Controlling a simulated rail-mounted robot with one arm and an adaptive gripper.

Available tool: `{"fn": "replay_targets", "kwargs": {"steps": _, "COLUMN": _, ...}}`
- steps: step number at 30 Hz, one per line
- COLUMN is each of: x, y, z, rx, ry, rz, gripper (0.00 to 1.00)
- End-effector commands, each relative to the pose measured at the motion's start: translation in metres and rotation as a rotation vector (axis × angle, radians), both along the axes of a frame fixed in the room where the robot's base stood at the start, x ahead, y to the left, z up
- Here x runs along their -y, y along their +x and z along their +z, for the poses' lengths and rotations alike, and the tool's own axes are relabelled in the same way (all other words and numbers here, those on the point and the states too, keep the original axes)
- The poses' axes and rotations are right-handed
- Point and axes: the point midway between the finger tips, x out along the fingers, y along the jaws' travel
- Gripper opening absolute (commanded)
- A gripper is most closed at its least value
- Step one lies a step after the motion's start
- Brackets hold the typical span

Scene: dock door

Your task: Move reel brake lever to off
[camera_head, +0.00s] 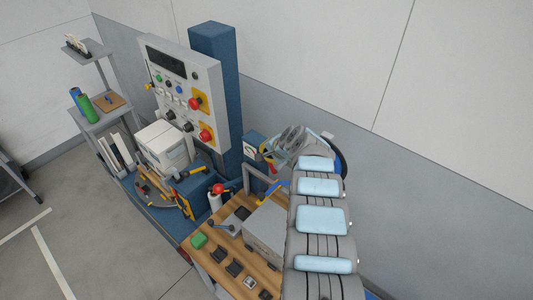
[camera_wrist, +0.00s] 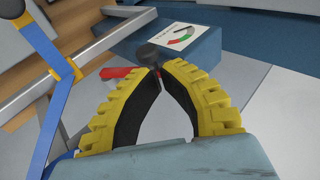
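The reel brake lever, with a dark round knob (camera_wrist: 149,53), stands at the front of a small blue box (camera_wrist: 196,48). The box carries a label with a red and green dial; it also shows in the head view (camera_head: 250,148). My gripper (camera_wrist: 162,70) has yellow ribbed fingers with black inner pads, and their tips come together at the stem just below the knob. A red bar (camera_wrist: 116,72) sticks out left of the tips. In the head view my gripper (camera_head: 265,154) is at the box, mostly hidden by my wrist.
A blue strap (camera_wrist: 55,90) and a grey metal frame (camera_wrist: 85,60) lie close on the left. A wooden bench (camera_head: 210,268) with switches, a grey box (camera_head: 265,232) and a control panel (camera_head: 188,90) stand nearby. The wall is behind.

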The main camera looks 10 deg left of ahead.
Motion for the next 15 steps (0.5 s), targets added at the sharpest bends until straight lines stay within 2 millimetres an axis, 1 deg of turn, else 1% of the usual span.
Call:
{"fn": "replay_targets", "kwargs": {"steps": 9, "x": 0.0, "y": 0.0, "z": 0.0, "rx": 0.0, "ry": 0.0, "rz": 0.0, "gripper": 0.0}}
{"fn": "replay_targets", "kwargs": {"steps": 15, "x": 0.0, "y": -0.002, "z": 0.01, "rx": 0.0, "ry": 0.0, "rz": 0.0, "gripper": 0.0}}
